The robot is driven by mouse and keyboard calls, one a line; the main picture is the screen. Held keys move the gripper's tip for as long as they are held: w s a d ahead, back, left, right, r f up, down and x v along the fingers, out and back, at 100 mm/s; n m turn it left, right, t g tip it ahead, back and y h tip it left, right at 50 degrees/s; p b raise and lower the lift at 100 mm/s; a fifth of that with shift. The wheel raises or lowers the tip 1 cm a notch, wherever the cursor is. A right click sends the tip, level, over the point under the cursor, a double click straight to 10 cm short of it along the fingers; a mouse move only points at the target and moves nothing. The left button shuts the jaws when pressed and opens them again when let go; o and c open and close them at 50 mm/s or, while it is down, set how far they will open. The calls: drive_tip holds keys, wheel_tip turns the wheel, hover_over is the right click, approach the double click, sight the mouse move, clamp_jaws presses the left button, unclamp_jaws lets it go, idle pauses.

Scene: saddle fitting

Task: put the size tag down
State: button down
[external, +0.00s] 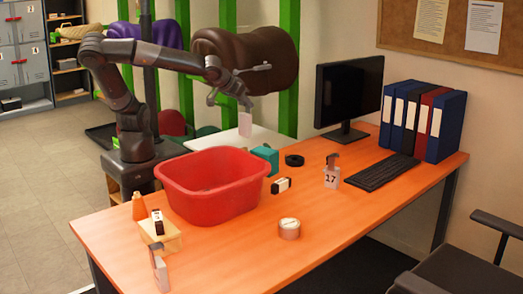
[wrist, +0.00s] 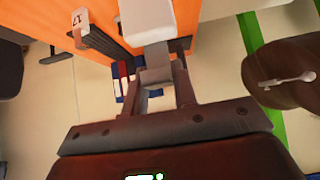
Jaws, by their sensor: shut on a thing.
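My gripper (external: 241,102) is shut on a pale size tag (external: 244,123), which hangs upright below the fingers, above the far side of the desk. In the wrist view the white tag (wrist: 146,18) sticks out beyond my gripper (wrist: 157,72), its grey upper part between the fingers. Any number on it is not readable. A similar tag marked 17 (external: 332,179) stands on the orange desk (external: 345,215); it shows at the upper left of the wrist view (wrist: 78,19). Another pale tag (external: 160,272) is at the desk's near left edge.
A red tub (external: 212,200) fills the desk's left middle. A teal box (external: 266,158), black ring (external: 294,160), small white-and-black item (external: 281,185) and round tin (external: 289,229) stand nearby. Monitor (external: 348,92), keyboard (external: 381,173) and binders (external: 425,120) occupy the right. A brown saddle (external: 270,55) is behind. The front right desk is clear.

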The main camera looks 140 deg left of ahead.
drive_tip(key=s+x, duration=0.1)
drive_tip(key=x, duration=1.1)
drive_tip(key=shift+s+f, duration=0.35)
drive_tip(key=shift+f, duration=0.05)
drive_tip(key=shift+a+f, duration=0.1)
drive_tip(key=shift+f, duration=0.05)
drive_tip(key=c, duration=1.2)
unclamp_jaws()
drive_tip(key=shift+o, duration=0.2)
drive_tip(key=shift+v, duration=6.1)
